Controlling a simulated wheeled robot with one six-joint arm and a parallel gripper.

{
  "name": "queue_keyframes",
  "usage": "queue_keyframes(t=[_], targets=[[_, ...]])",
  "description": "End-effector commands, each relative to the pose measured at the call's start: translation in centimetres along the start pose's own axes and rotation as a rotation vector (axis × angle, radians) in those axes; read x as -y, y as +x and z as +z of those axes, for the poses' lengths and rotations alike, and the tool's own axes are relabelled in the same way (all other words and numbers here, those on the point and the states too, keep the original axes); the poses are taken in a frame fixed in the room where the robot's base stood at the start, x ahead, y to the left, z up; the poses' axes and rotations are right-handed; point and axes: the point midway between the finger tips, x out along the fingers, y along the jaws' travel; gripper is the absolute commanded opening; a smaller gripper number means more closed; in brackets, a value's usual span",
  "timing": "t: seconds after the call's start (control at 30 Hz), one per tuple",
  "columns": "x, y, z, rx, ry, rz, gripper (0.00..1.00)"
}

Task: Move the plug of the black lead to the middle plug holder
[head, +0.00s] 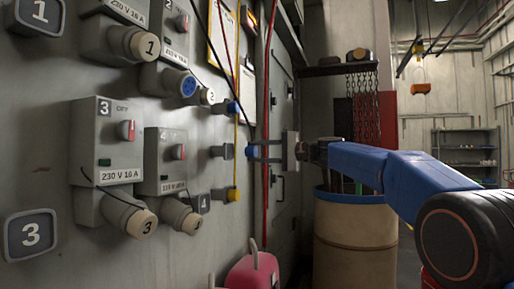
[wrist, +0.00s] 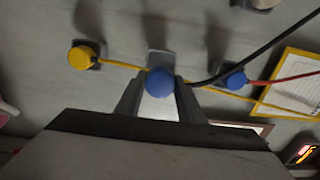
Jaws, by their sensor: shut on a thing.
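My gripper (head: 256,151) is shut on a blue plug (head: 252,152), and the plug points at the wall. In the wrist view the plug (wrist: 160,82) shows between the two fingers, with the black lead (wrist: 262,50) running from beside it to the upper right. The middle plug holder (head: 222,151) is a grey block on the wall, level with the held plug; a gap shows between them in the head view. In the wrist view the holder (wrist: 158,58) is partly hidden behind the plug. The plug's front end is hidden there.
Another blue plug (head: 233,107), with a red lead (wrist: 295,78), sits in the holder above. A yellow plug (head: 233,195) with a yellow lead sits in the holder below. Numbered socket boxes (head: 105,145) stand left on the wall. A barrel (head: 355,235) stands below my arm.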

Motion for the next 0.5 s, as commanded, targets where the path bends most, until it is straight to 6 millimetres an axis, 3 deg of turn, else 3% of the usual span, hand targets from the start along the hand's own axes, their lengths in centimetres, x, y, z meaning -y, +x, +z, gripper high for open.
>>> queue_keyframes(t=[0.5], targets=[[0.0,2.7,0.1,0.002,0.0,-0.001,0.0]])
